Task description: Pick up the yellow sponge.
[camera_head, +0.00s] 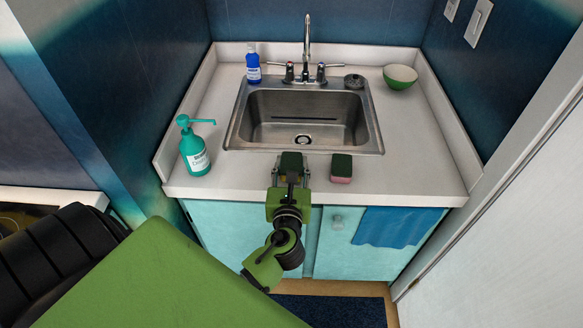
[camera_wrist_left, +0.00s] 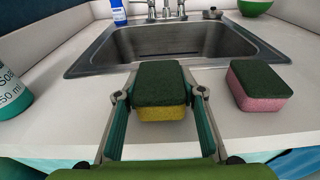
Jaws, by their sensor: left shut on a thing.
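The yellow sponge (camera_wrist_left: 162,112) has a dark green scouring top and sits between the two fingers of my left gripper (camera_wrist_left: 158,105) in the left wrist view. The gripper is shut on it, one finger on each side. In the head view, the left gripper (camera_head: 290,172) is at the front edge of the counter, and the sponge's dark top (camera_head: 291,161) shows between its fingers. I cannot tell whether the sponge still touches the counter. My right gripper is not in view.
A pink sponge with a green top (camera_head: 341,168) lies just right of the gripper. Behind is the steel sink (camera_head: 236,135) with its faucet (camera_head: 307,45). A teal soap bottle (camera_head: 195,150) stands left, a blue bottle (camera_head: 253,65) behind, and a green bowl (camera_head: 399,77) back right.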

